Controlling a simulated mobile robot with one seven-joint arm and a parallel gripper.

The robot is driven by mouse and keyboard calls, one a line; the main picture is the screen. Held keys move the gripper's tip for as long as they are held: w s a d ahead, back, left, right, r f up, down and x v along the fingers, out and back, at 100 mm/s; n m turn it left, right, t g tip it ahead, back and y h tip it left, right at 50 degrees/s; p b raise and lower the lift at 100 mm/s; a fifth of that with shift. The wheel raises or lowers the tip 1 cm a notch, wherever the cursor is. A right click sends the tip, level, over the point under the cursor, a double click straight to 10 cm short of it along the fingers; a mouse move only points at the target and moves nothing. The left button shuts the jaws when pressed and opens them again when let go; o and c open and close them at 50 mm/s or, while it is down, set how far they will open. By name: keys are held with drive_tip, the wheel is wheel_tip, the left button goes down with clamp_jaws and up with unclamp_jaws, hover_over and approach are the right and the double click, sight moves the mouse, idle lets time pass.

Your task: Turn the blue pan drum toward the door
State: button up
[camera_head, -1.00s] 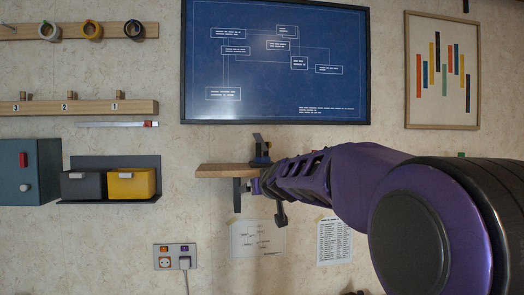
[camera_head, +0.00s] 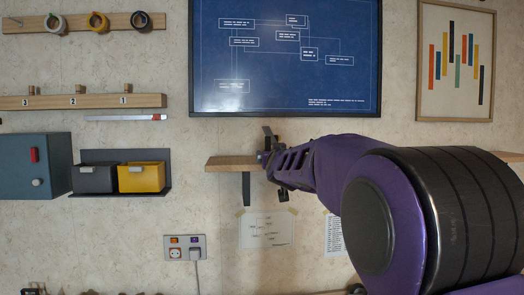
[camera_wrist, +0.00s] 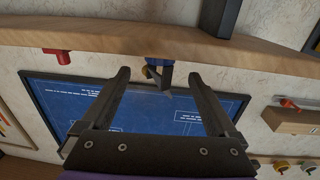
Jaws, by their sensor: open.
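The blue pan drum (camera_wrist: 159,61) sits on a wooden shelf, which the wrist view shows upside down. A dark head and a small brass-coloured round part sit on the drum. My gripper (camera_wrist: 158,75) is open and empty, with one finger on either side of the drum in the picture; I cannot tell whether they touch it. A grey-blue cabinet door (camera_head: 28,166) with a red handle and pale knob is at far left.
A blue framed diagram (camera_head: 285,70) hangs just above the shelf. A black bracket (camera_head: 246,188) supports the shelf. Grey (camera_head: 95,180) and yellow (camera_head: 141,178) bins, a numbered rail (camera_head: 100,101) and a socket plate (camera_head: 185,248) are left. Wall between bins and shelf is clear.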

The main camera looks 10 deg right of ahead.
drive_tip(key=w+p, duration=0.1)
drive_tip(key=w, duration=0.7)
drive_tip(key=shift+w+d+p, duration=0.2)
drive_tip(key=shift+p, duration=0.2)
drive_tip(key=c, duration=1.4)
drive_tip(key=shift+f+b, duration=0.2)
drive_tip(key=shift+b, duration=0.35)
drive_tip(key=y+b, duration=0.1)
drive_tip(key=b, duration=0.1)
drive_tip(key=shift+a+f+n+b, duration=0.1)
drive_tip(key=shift+a+n+b, duration=0.05)
drive_tip(key=shift+n+b, duration=0.2)
drive_tip(key=shift+y+b, duration=0.5)
drive_tip(key=shift+b, duration=0.7)
drive_tip(key=shift+r+n+y+b, duration=0.2)
drive_tip(key=shift+n+y+b, duration=0.15)
drive_tip(key=shift+b, duration=0.6)
